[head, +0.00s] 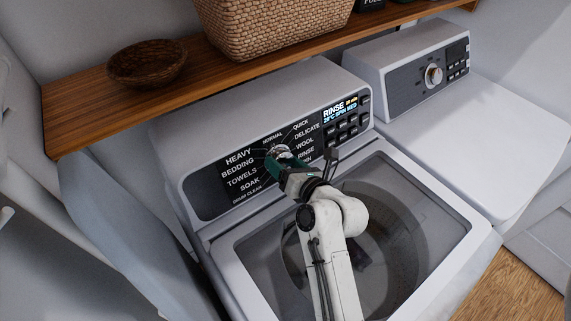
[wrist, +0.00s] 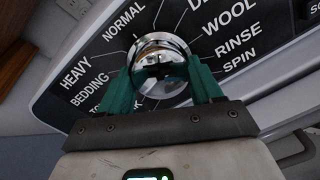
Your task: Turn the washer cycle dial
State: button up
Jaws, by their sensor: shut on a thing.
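The washer (head: 225,240) stands in the middle of the head view, with a glass lid on top and a dark control panel at the back. Its silver cycle dial (wrist: 161,62) sits among printed cycle names such as Heavy, Normal, Wool and Spin. My gripper (head: 279,153) reaches the dial from the front, and its green fingers (wrist: 163,82) are shut on the two sides of the dial in the wrist view. The washer display (head: 341,108) reads RINSE with a line about 20°C and spin. The dial's pointer mark cannot be made out.
The dryer (head: 465,125) with its own dial (head: 433,75) stands at the right. A wooden shelf (head: 85,115) above the washer carries a brown bowl (head: 147,63) and a wicker basket (head: 268,25). Display buttons (head: 343,129) lie just right of the dial.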

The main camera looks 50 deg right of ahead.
jog(key=shift+f+m, duration=0.1)
jog(key=shift+m, duration=2.1)
jog(key=o, duration=1.1)
jog(key=shift+c, duration=0.2)
jog(key=b+v, duration=0.1)
jog(key=v, duration=1)
jog(key=shift+b, duration=0.4)
jog(key=shift+w, duration=0.1)
